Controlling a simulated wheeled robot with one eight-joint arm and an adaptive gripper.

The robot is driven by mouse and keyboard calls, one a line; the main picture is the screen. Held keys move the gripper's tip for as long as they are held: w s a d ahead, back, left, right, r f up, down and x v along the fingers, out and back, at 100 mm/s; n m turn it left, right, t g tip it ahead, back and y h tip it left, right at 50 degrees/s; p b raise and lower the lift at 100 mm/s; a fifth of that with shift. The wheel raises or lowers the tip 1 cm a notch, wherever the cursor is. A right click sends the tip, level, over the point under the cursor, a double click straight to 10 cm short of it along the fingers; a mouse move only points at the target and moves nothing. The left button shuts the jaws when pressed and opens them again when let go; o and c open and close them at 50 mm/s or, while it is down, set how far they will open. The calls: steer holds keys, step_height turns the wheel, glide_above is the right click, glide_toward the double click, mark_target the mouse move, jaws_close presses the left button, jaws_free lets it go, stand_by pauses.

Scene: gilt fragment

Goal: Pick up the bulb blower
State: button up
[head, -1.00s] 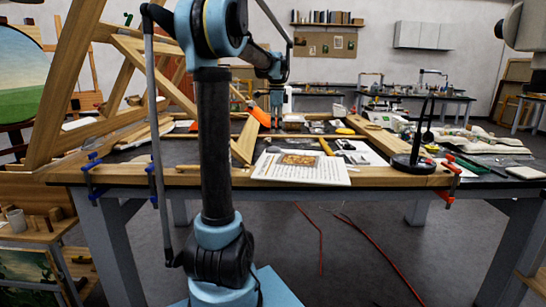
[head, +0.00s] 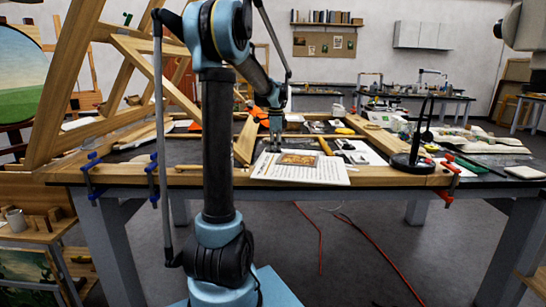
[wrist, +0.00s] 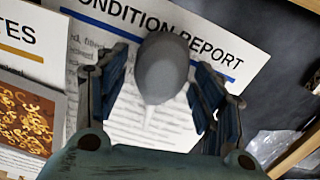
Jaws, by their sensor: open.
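The bulb blower (wrist: 162,66) is a smooth grey bulb with a pale narrow tip that points toward the bottom of the wrist view. It lies over a printed condition report sheet (wrist: 240,48). My gripper (wrist: 154,92) is open, with one blue-lined finger on each side of the bulb. In the head view my gripper (head: 276,142) hangs low over the workbench, just behind the front sheet. I cannot make out the blower in that view; the gripper probably hides it.
The dark workbench (head: 190,152) has a wooden front edge and is cluttered. A printed sheet with a picture (head: 318,172) overlaps the front edge. A dark stand (head: 412,162) rises at the right. Wooden strips and a large leaning wooden frame (head: 75,75) are at the left.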

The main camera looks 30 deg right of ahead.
steer(key=c, duration=1.1)
